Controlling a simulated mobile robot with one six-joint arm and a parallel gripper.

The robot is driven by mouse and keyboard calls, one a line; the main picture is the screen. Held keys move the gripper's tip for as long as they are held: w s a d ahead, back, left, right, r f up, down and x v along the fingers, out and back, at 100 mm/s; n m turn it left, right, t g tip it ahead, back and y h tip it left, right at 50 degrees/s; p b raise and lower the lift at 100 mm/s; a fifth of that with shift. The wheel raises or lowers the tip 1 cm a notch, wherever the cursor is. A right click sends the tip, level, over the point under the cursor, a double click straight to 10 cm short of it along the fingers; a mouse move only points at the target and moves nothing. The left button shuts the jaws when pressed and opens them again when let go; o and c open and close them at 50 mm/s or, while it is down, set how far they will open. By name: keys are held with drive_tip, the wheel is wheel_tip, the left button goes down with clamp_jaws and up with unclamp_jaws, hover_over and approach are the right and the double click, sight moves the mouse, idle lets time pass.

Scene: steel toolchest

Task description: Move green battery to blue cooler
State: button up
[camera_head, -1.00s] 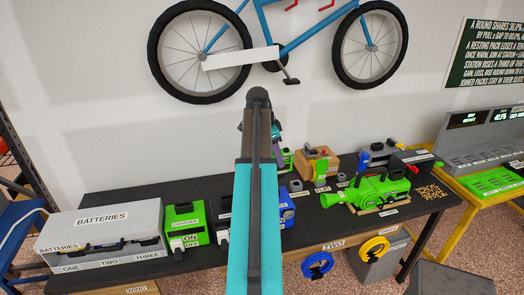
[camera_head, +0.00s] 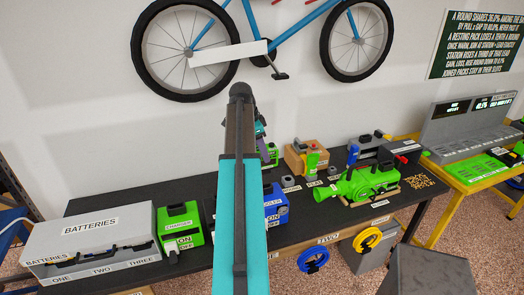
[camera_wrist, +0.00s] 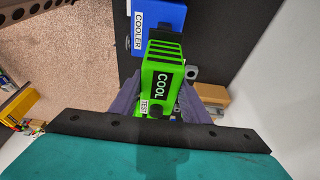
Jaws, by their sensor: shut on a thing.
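The green battery (camera_wrist: 162,85), with a slatted top and labels reading COOL and TEST, fills the middle of the wrist view. My gripper (camera_wrist: 166,100) is shut on it, with a dark purple finger on either side. The blue cooler (camera_wrist: 160,22), labelled COOLER, is just beyond the battery in the wrist view; whether they touch I cannot tell. In the head view the blue cooler (camera_head: 278,205) stands on the black bench, partly hidden behind my teal arm. My arm hides most of my gripper there.
A grey BATTERIES box (camera_head: 92,238) and a green charger (camera_head: 180,226) stand left of my arm. A green machine (camera_head: 358,184) and a tan block (camera_head: 305,158) are on the bench to the right. Yellow and blue rings hang at the front. A bicycle hangs on the wall.

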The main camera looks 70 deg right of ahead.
sight(262, 162)
drive_tip(key=shift+f+b, duration=1.25)
drive_tip(key=shift+f, duration=1.4)
drive_tip(key=shift+f+b, duration=1.1)
drive_tip(key=shift+f, duration=1.25)
idle(1.0)
drive_tip(key=o, duration=1.6)
drive_tip(key=shift+r, duration=0.15)
drive_tip(key=shift+b+v, duration=2.1)
drive_tip(key=shift+v, duration=4.65)
